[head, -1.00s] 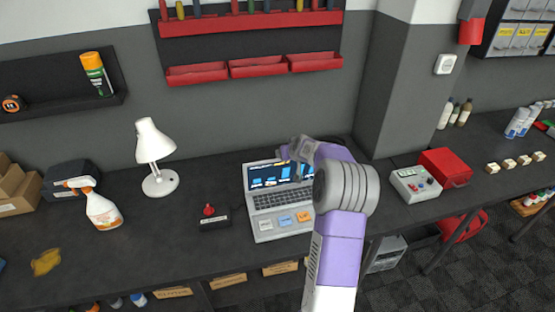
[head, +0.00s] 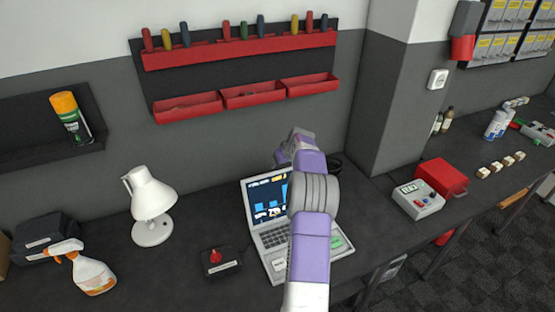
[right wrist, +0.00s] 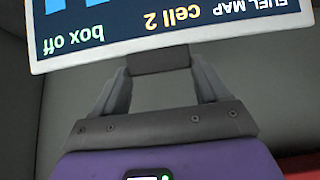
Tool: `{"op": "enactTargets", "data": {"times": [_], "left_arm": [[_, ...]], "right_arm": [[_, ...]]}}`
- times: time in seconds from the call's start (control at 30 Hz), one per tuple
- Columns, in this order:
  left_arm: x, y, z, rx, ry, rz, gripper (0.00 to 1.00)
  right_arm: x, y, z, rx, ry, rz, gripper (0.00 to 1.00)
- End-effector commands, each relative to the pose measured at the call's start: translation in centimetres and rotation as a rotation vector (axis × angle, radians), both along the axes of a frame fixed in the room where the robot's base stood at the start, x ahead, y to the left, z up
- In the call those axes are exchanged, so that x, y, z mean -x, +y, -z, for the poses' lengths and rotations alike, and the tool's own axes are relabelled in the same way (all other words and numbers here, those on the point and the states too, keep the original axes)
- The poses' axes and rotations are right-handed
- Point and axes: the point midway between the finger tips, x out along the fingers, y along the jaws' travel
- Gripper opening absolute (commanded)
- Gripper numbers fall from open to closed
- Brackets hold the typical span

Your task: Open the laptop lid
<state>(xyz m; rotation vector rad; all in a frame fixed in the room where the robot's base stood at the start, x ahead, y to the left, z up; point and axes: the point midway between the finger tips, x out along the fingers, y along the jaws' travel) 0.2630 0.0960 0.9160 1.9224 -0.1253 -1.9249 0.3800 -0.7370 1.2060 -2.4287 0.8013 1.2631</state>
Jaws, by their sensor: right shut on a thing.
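The laptop (head: 274,238) stands on the dark bench with its lid (head: 257,194) raised and its lit screen facing me. My right arm hides the lid's right part and much of the keyboard. My right gripper (head: 283,158) is at the lid's top edge. In the right wrist view the lid (right wrist: 90,25) shows upside down with "FUEL MAP", "cell 2" and "box off". There my right gripper (right wrist: 161,62) is shut at a dark piece on the lid's edge. My left gripper is out of view.
A dark box with a red knob (head: 217,258) sits left of the laptop, and a white lamp (head: 150,205) farther left. A grey control box (head: 418,200) and red case (head: 442,177) stand to the right. Red wall trays (head: 254,94) hang behind.

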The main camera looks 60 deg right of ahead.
Motion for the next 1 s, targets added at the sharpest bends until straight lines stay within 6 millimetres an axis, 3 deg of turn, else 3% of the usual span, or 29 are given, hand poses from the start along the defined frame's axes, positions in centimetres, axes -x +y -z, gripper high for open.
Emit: {"op": "enactTargets", "data": {"times": [0.5, 0.53, 0.7, 1.0], "left_arm": [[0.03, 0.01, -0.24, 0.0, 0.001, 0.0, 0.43], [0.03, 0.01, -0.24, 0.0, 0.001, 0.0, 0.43], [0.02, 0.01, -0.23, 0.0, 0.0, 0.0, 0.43], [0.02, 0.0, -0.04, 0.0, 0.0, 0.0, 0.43]], "right_arm": [[0.02, -0.36, -0.6, -0.001, 0.004, -0.002, 0.2], [0.03, -0.36, -0.61, -0.001, 0.004, -0.002, 0.76], [0.09, -0.32, -0.37, -0.005, 0.008, -0.001, 1.0], [0.39, -0.14, -0.61, -0.007, 0.01, -0.001, 1.0]]}}
